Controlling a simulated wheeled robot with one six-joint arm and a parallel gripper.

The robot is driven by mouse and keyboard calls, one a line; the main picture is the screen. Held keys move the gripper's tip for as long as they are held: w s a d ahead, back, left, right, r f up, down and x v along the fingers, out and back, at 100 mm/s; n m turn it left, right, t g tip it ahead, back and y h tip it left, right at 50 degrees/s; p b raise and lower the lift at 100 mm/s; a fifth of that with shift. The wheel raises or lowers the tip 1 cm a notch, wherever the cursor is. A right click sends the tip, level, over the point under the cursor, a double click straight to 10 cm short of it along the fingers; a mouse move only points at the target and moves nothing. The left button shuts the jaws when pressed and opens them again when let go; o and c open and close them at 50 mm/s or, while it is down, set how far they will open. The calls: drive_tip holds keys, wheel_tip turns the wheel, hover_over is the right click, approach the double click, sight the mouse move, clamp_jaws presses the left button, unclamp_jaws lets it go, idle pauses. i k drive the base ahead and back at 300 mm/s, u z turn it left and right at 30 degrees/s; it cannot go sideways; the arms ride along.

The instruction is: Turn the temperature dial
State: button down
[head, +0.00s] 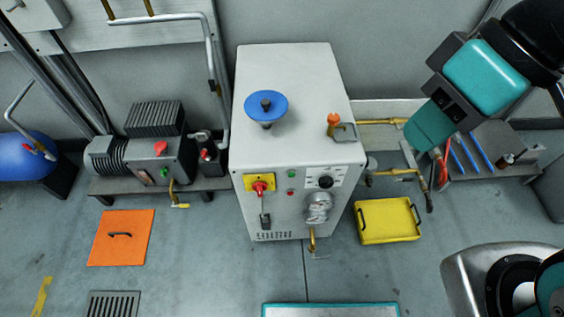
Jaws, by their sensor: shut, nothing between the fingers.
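A black round dial (326,182) sits on a white marked plate on the front of the white cabinet (290,85). It is probably the temperature dial; the markings are too small to read. My gripper (428,130) is at the upper right, teal and dark, pointing down and left. It is shut and empty, and appears right of the cabinet, apart from the dial. Its fingertips show only in part.
Beside the dial are a red switch on a yellow plate (260,184), green and red buttons (291,174) and a silver fitting (318,207). A blue handwheel (266,105) and an orange-knobbed lever (340,128) stand on top. A yellow tray (388,221) lies on the floor.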

sight(325, 182)
drive_tip(key=z, duration=2.2)
drive_tip(key=k, duration=0.9)
drive_tip(key=u, duration=1.2)
